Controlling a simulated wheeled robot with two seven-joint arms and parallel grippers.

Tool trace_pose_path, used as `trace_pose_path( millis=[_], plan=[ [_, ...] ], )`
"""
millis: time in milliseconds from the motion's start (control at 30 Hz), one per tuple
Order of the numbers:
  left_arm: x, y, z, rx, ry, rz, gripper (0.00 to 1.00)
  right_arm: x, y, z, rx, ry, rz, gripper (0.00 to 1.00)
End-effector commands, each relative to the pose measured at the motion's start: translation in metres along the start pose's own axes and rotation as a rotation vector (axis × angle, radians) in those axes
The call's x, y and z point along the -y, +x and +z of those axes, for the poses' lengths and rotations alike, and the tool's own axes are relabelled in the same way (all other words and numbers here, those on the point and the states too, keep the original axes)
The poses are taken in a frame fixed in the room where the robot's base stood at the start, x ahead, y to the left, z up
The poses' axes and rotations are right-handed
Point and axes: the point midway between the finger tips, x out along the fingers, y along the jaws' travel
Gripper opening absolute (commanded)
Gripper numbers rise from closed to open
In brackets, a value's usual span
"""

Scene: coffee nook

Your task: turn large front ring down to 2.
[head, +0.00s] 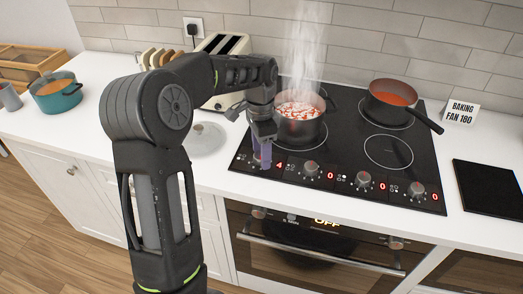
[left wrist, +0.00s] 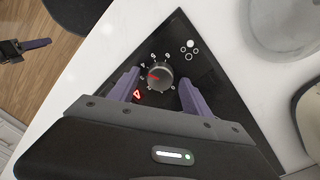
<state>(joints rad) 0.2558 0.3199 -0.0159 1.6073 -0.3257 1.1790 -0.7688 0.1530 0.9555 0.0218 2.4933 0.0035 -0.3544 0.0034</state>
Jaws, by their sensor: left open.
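The hob (head: 345,160) has a row of knobs with red displays along its front edge. The leftmost display (head: 279,166) reads 4 and the other displays read 0. A steaming pot (head: 300,130) with red and white contents stands on the front left ring. My left gripper (head: 261,160) points down at the leftmost knob. In the left wrist view the knob (left wrist: 158,77), with a red pointer mark, lies between the open purple fingers, with gaps on both sides. Another gripper, seemingly my right (left wrist: 30,45), shows partly at that view's upper left, over the floor.
A pan (head: 393,97) with red contents sits on the back right ring, its handle pointing front right. The front right ring (head: 388,152) is bare. A toaster (head: 224,45) stands left of the hob, and a plate (head: 206,142) lies nearby.

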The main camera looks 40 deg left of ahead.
Motion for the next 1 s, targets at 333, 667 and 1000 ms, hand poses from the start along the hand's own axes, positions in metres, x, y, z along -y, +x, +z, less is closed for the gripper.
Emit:
trace_pose_path(
  millis=[333, 667, 1000],
  plan=[
    [0.0, -0.0003, -0.0001, 0.0, 0.0, 0.0, 0.41, 0.0, 0.0002, 0.0001, 0.0, 0.0, 0.0, 0.36],
    [0.0, -0.0005, -0.0002, 0.0, 0.0, 0.0, 0.14, 0.0, 0.0001, 0.0001, 0.0, 0.0, 0.0, 0.36],
    [0.0, -0.0007, -0.0002, 0.0, 0.0, -0.001, 0.0, 0.0, 0.0001, 0.0001, 0.0, 0.0, 0.0, 0.36]
  ],
)
